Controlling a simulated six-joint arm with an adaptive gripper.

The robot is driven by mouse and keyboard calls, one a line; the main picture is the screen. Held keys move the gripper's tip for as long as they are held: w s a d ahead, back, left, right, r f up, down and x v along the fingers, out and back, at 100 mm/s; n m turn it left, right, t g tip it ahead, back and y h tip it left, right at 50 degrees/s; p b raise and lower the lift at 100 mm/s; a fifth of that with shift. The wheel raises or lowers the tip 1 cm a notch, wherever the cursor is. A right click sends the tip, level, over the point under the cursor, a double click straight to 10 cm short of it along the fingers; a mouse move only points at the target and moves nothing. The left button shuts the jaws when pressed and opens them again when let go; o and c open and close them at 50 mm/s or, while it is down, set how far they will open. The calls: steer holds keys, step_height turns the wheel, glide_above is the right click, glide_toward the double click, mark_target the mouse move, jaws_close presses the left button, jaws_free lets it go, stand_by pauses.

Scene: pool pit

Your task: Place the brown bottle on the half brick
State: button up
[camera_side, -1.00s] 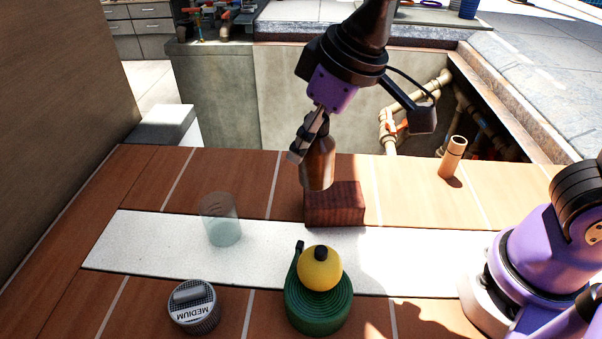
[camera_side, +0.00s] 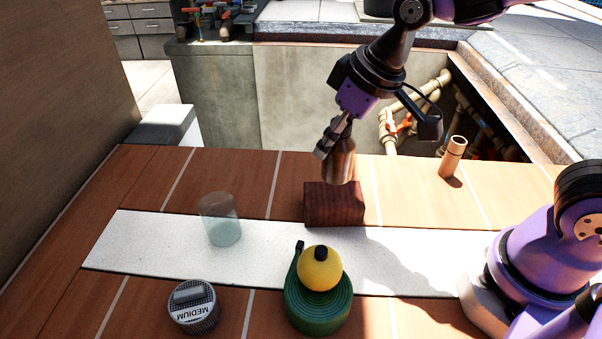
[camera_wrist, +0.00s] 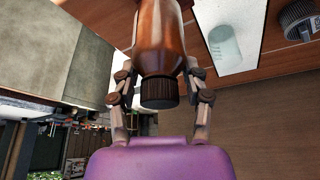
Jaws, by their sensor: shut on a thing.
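The brown bottle (camera_side: 341,163) is held upright or nearly so in my gripper (camera_side: 334,138). My gripper is shut on the bottle near its neck. In the side view the bottle's base shows right at the top of the half brick (camera_side: 334,206), toward its right part; I cannot tell whether they touch. The half brick is dark red and lies on the tiles behind the white strip. In the wrist view the bottle (camera_wrist: 160,40) sits between the fingers of my gripper (camera_wrist: 160,84), its dark cap nearest the camera. The half brick is not seen there.
A clear glass (camera_side: 221,220) stands on the white strip (camera_side: 150,248). A yellow ball (camera_side: 320,268) rests on a coiled green hose (camera_side: 318,308) in front. A grey "MEDIUM" canister (camera_side: 193,307) is front left. A tan tube (camera_side: 452,157) stands at right near the pit edge.

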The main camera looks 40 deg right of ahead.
mark_target(332, 157)
steer(key=shift+w+d+f, duration=0.2)
steer(key=shift+f, duration=1.95)
steer(key=o, duration=1.2)
steer(key=shift+f, duration=0.1)
steer(key=v, duration=1.2)
steer(key=s+d+f+m, duration=0.1)
steer(key=d, duration=0.1)
steer(key=s+d+f+m+h, duration=0.1)
steer(key=s+d, duration=0.1)
steer(key=s+d+f+m+t, duration=0.1)
steer(key=s+d, duration=0.1)
steer(key=shift+d+f+m, duration=0.25)
steer(key=shift+d+m, duration=0.05)
